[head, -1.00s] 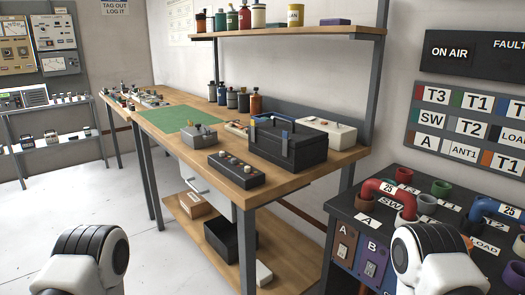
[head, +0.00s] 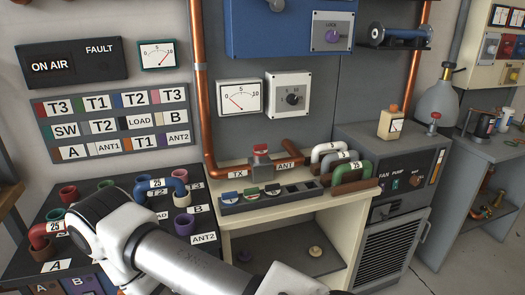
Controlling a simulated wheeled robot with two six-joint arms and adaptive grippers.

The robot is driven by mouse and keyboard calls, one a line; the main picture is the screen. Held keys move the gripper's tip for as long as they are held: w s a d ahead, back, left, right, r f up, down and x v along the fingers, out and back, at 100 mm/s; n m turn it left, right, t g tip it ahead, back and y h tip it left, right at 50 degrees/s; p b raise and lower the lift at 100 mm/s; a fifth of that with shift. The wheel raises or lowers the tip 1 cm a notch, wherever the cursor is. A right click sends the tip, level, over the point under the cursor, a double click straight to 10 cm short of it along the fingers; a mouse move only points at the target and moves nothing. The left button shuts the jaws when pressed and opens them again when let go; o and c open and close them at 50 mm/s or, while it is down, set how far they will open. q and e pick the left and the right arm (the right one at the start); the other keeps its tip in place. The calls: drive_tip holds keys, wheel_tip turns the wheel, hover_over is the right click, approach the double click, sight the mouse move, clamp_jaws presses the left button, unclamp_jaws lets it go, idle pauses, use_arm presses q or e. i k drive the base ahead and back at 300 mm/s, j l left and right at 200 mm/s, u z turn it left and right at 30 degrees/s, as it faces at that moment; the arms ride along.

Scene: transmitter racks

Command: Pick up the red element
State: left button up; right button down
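A small red-topped piece (head: 261,147) sits on the grey block between the TX and ANT labels, on the pale bench right of the patch table. It is the red piece that best fits an element, though its shape is too small to make out. A low dark tray (head: 262,205) in front of it holds small pieces, including a blue one (head: 229,195) and a green one (head: 252,191). Neither gripper is in view. One of my arms crosses the lower left and hides part of the patch table.
The patch table (head: 20,262) carries coloured sockets, a red U-link (head: 42,234) and a blue U-link (head: 158,182). Several curved U-links (head: 330,152) stand at the bench's right end. A grey cabinet (head: 400,150) stands right of it. Copper pipes run up the wall.

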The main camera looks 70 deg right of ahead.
sight(260, 150)
drive_tip(key=z, duration=2.1)
